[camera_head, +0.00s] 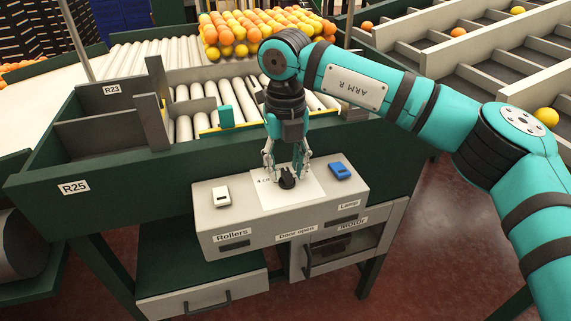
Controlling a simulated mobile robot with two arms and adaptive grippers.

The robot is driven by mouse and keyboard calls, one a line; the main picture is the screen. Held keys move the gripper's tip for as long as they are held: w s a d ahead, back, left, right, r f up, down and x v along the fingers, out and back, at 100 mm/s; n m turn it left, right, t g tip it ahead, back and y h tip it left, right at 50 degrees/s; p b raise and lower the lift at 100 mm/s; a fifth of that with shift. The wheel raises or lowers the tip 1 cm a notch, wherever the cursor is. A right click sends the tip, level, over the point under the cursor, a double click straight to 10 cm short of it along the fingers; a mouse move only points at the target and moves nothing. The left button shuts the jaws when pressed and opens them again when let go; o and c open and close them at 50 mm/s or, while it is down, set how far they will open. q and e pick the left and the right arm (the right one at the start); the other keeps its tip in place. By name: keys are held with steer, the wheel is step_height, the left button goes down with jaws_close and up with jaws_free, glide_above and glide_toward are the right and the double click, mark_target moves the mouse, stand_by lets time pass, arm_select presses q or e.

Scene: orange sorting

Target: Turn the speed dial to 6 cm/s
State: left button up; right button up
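The speed dial (287,182) is a small black knob on a white plate (303,190) on top of the grey control box (240,222). My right gripper (286,175) points down right over the dial, with its fingers around or just beside it. I cannot tell whether the fingers touch the knob or grip it. The gripper and the knob hide most of the scale; only a small "4" marking shows to the left of it. The dial's pointer setting cannot be read. My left gripper is not in view.
Behind is the roller conveyor (190,92) with piled oranges (262,30). A green-walled bin labelled R25 (74,188) stands left. A drawer (205,296) is below.

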mark_target(286, 170)
steer(key=shift+r, duration=0.1)
step_height(286, 170, up, 12)
stand_by(0.5)
